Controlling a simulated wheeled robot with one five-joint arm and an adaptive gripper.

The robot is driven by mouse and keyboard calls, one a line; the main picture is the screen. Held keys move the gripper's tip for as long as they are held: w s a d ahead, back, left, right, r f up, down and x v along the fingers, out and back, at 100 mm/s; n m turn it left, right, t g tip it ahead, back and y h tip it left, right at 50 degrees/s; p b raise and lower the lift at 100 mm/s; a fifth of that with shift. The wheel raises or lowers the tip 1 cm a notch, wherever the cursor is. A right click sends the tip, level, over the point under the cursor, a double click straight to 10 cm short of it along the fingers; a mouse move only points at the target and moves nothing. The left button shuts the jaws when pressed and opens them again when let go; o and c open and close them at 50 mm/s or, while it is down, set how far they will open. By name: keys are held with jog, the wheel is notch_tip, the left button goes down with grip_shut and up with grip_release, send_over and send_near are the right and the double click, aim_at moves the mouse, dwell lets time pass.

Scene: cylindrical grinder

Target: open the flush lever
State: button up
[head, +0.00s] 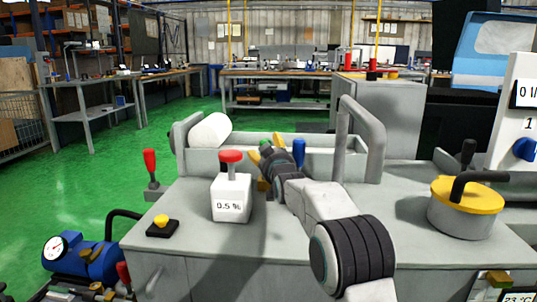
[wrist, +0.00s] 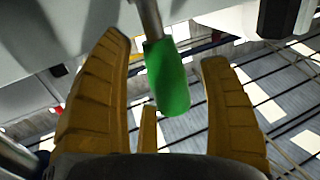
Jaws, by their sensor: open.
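A lever with a green grip (wrist: 168,78) on a grey metal rod hangs from the top of the wrist view. Its grip lies between the yellow fingers of my gripper (wrist: 166,50), with gaps on both sides. A small patch of the green grip (head: 264,143) shows in the head view between the fingertips. My gripper (head: 266,148) is open there, at the trough behind the box marked 0.5 %. No label on the lever is readable, and its mount is hidden in the head view.
A blue-handled lever (head: 299,152) stands close right of my gripper. The white box (head: 230,205) with a red knob is close in front. A grey arch (head: 376,140) rises to the right. A red lever (head: 150,168) stands left; a yellow-lidded pot (head: 463,219) stands right.

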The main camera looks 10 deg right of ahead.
jog(key=shift+w, duration=0.2)
dwell(0.3)
jog(key=c, duration=1.3)
jog(key=shift+r, duration=0.1)
